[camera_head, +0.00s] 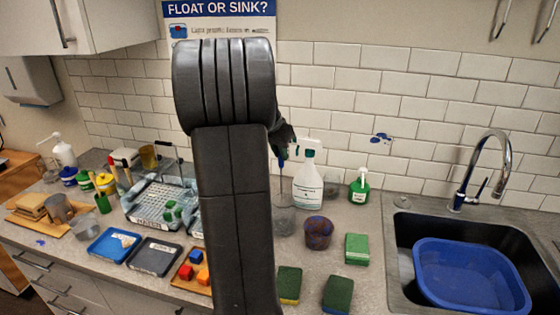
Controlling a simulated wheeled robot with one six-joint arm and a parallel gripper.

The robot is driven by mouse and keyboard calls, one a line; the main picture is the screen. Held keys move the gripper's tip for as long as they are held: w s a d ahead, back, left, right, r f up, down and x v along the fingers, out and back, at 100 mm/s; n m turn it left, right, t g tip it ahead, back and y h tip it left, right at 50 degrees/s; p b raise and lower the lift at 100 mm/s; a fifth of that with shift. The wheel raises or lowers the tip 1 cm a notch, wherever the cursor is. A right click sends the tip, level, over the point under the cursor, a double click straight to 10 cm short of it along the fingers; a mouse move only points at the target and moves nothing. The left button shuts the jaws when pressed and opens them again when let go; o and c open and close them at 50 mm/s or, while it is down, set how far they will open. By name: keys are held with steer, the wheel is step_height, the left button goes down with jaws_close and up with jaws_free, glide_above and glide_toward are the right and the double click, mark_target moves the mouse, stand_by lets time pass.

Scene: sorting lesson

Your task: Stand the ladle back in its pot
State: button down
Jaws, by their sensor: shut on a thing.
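My gripper (284,148) shows just right of my dark arm, in front of the tiled wall and left of a white spray bottle. My arm hides part of the grip, and the ladle's lower end is not clear. A greyish see-through pot (285,222) stands on the counter below the gripper, partly behind my arm. I cannot tell whether the ladle's end is inside it or above it.
The spray bottle (306,182) and a purple-brown cup (318,233) stand close right of the pot. A green soap bottle (359,188) is further right. Sponges (357,249) lie in front. A sink with a blue basin (470,275) is at right. Trays (114,245) and a wire rack fill the left.

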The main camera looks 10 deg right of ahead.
mark_target(280, 160)
step_height(280, 160, down, 3)
steer(key=shift+r, duration=0.15)
steer(key=shift+f+b, duration=0.5)
steer(key=shift+f, duration=0.1)
steer(key=c, duration=1.4)
jaws_free()
steer(key=shift+r, duration=0.15)
steer(key=shift+r+p, duration=0.35)
steer(key=shift+p, duration=0.1)
steer(key=b+v, duration=0.1)
steer(key=v, duration=1.1)
steer(key=shift+r, duration=0.15)
